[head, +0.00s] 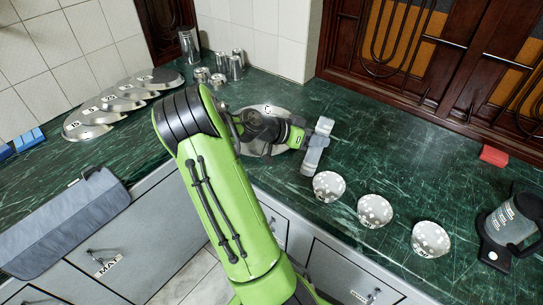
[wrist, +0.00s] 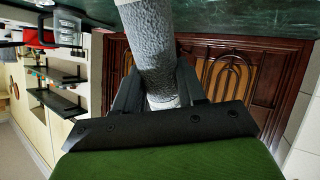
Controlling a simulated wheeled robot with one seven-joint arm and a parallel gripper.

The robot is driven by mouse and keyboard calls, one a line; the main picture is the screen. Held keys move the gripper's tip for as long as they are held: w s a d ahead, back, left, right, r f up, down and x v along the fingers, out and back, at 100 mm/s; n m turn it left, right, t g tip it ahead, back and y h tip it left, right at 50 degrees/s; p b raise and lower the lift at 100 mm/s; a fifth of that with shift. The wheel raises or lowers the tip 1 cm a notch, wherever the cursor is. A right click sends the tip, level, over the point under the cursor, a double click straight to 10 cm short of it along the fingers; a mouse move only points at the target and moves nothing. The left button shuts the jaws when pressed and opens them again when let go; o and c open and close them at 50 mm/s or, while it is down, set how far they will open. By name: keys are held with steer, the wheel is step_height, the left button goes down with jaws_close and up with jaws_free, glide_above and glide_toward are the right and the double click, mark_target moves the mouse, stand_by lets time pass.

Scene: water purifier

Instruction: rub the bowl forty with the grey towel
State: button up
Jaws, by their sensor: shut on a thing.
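My gripper (head: 306,140) is shut on the grey towel (head: 316,150), a rolled, rough-textured piece above the counter. In the wrist view the towel (wrist: 160,50) sits upright between the dark fingers. Three white spotted bowls stand in a row on the counter to the right: the nearest to my gripper (head: 328,186), a middle one (head: 374,211) and the far right one (head: 430,239). The towel is up and left of the nearest bowl, and I cannot tell its height. Small markings show on the bowls, too small to read, so I cannot tell which is forty.
A silver plate (head: 256,147) lies partly behind my arm. Several labelled plates (head: 88,130) and metal cups (head: 236,66) stand further back. A grey cloth (head: 62,225) hangs over the counter's front edge. A jug appliance (head: 513,222) and red block (head: 494,155) are right. The counter behind the bowls is clear.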

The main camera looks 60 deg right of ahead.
steer(key=s+d+r+m+g+y, duration=0.1)
steer(key=s+r+m+g, duration=0.25)
steer(key=s, duration=0.35)
step_height(320, 180, down, 9)
steer(key=b, duration=0.8)
steer(key=shift+w+r+n, duration=0.2)
steer(key=shift+w+n, duration=0.05)
steer(key=shift+n, duration=0.1)
steer(key=shift+f+b, duration=0.7)
steer(key=shift+b, duration=0.15)
